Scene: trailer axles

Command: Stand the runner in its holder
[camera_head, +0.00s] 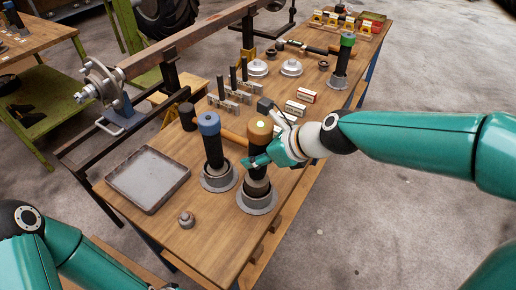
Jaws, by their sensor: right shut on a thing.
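A dark upright cylinder with a tan top (260,132), which looks like the runner, is held by my right gripper (257,161). The gripper comes in from the right and is shut on the cylinder's lower part. Directly below is a grey round holder with a wide flange (257,205). The gripper covers part of the join, so I cannot tell whether the runner is seated in it or just above. A similar dark cylinder with a blue top (209,124) stands upright in another flanged holder (219,183) to the left. My left gripper is not in view; only its arm shows at lower left.
A grey tray (148,178) lies at the table's left, with a small metal part (186,219) in front. Behind stand a row of dark pins (233,78), small boxes (301,95), silver discs (291,67) and a green-topped cylinder (347,40).

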